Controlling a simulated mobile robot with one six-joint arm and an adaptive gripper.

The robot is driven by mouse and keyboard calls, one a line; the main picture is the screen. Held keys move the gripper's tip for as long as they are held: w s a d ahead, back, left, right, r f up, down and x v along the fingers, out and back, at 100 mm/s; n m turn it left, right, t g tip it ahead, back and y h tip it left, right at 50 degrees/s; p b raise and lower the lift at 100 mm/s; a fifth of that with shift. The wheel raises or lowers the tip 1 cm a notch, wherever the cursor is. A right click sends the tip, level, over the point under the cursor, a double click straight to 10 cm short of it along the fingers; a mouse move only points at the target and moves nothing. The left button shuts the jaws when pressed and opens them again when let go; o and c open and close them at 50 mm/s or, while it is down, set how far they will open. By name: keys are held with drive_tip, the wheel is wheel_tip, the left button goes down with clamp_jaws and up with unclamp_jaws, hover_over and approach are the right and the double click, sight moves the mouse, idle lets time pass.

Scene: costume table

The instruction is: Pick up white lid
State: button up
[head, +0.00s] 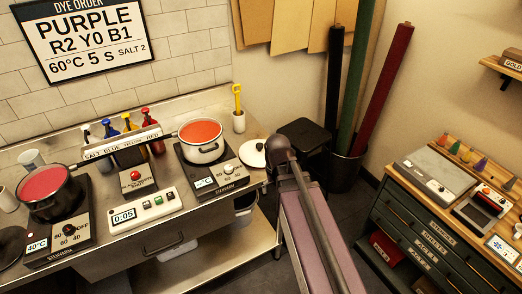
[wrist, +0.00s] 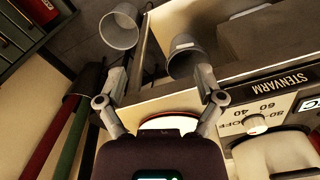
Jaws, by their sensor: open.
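The white lid (head: 253,154) is a round white disc with a dark knob. It lies at the right end of the steel bench (head: 262,176), right of the white pot. In the head view my gripper (head: 281,152) is just right of the lid, and its fingers are hard to make out. In the wrist view my gripper (wrist: 161,78) is open, its two fingers spread apart with nothing held. A white curved edge of the lid (wrist: 168,123) shows between the finger bases; the rest is hidden behind my gripper's body.
The white pot (head: 201,140) with red liquid stands on a hotplate (head: 222,178) left of the lid. A yellow tool (head: 237,99) stands in a white cup behind it. A dark bin (head: 346,168) with long rolls and a drawer cabinet (head: 420,225) are right.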

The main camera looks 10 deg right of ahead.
sight(260, 144)
drive_tip(key=w+r+m+p, duration=0.2)
drive_tip(key=w+r+p, duration=0.3)
drive_tip(key=w, duration=0.7)
drive_tip(key=w+a+r+m+p, duration=0.1)
drive_tip(key=w+r+p, duration=0.4)
drive_tip(key=w, duration=0.8)
drive_tip(key=shift+w+r+m, duration=0.15)
drive_tip(key=shift+r+m, duration=0.4)
drive_tip(key=shift+m, duration=0.35)
drive_tip(key=shift+a+f, duration=0.1)
wheel_tip(260, 144, down, 8)
drive_tip(key=b, duration=0.8)
drive_tip(key=shift+f, duration=0.25)
drive_tip(key=shift+f+b, duration=0.15)
drive_tip(key=shift+b, duration=0.2)
drive_tip(key=f+b, duration=0.3)
drive_tip(key=shift+w+d, duration=0.15)
drive_tip(key=shift+d, duration=0.2)
drive_tip(key=shift+f+b, duration=0.95)
drive_tip(key=shift+b, duration=0.05)
